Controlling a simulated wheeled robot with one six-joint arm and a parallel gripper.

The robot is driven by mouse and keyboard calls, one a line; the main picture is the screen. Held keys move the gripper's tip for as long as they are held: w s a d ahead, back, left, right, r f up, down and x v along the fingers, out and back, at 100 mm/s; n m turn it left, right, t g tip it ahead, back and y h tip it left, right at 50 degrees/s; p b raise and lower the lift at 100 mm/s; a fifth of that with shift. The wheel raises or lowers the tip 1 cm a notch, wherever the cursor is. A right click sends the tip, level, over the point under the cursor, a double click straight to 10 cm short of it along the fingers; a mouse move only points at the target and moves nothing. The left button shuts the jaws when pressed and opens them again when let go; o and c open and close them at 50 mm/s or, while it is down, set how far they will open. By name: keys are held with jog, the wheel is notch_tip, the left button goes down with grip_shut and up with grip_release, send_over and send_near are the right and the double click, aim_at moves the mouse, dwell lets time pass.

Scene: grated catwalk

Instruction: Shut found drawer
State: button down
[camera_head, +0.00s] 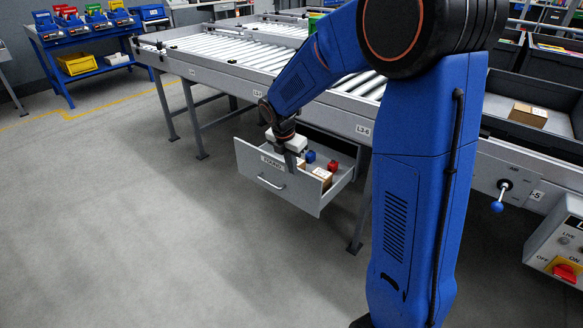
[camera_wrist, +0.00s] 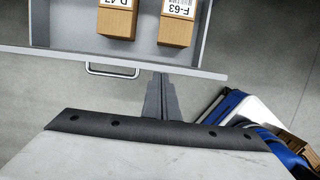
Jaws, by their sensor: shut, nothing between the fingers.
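The grey drawer labelled FOUND (camera_head: 259,177) stands pulled out beneath the roller conveyor. It holds cardboard boxes (camera_head: 321,174), a blue item (camera_head: 310,156) and a red item (camera_head: 333,166). Its bar handle (camera_head: 271,182) is on the front panel. In the wrist view the drawer front (camera_wrist: 60,54) runs across the top with its handle (camera_wrist: 112,71) just below. In the wrist view the finger tips (camera_wrist: 161,80) come close to the front; contact cannot be told.
The roller conveyor (camera_head: 227,51) extends above and behind the drawer on grey legs. Dark bins (camera_head: 540,100) and a control box with a red switch (camera_head: 562,262) are at right. A blue bench (camera_head: 95,63) is back left. Floor before the drawer is clear.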

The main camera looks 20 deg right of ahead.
jog(key=w+d, duration=0.7)
jog(key=d, duration=0.4)
jog(key=w+d, duration=0.6)
jog(key=d, duration=0.5)
jog(key=shift+w+d, duration=0.3)
jog(key=shift+w, duration=0.05)
jog(key=shift+r, duration=0.2)
